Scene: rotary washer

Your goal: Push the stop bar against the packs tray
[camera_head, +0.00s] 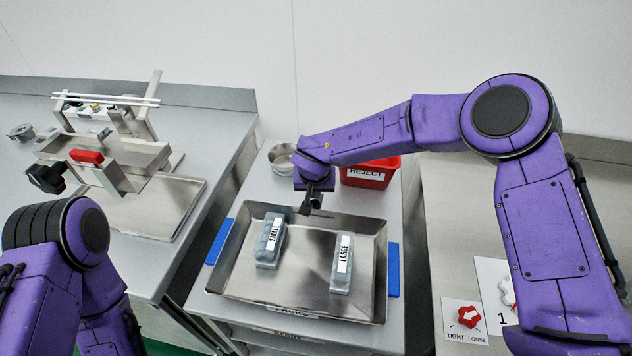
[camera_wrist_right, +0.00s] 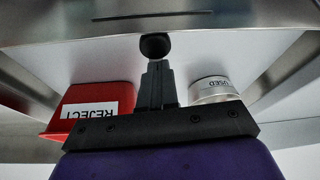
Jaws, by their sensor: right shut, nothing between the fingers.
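The packs tray (camera_head: 306,290) is a shallow metal tray on the middle bench. A pack labelled SMALL (camera_head: 269,241) and a pack labelled LARGE (camera_head: 342,263) lie in it. My right gripper (camera_head: 309,205) is shut and empty at the tray's back edge, pointing down. In the right wrist view its closed fingers (camera_wrist_right: 157,68) end at a round black knob (camera_wrist_right: 155,46), seemingly touching it. Beyond the knob is a metal surface with a dark slot. I cannot clearly tell the stop bar from the tray's edge. My left gripper is out of view.
A red REJECT bin (camera_head: 370,173) and a round USED tin (camera_head: 281,158) stand behind the tray. Blue strips flank the tray (camera_head: 220,241). A metal fixture with a red block (camera_head: 87,156) is on the left bench. Cards (camera_head: 465,319) lie on the right bench.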

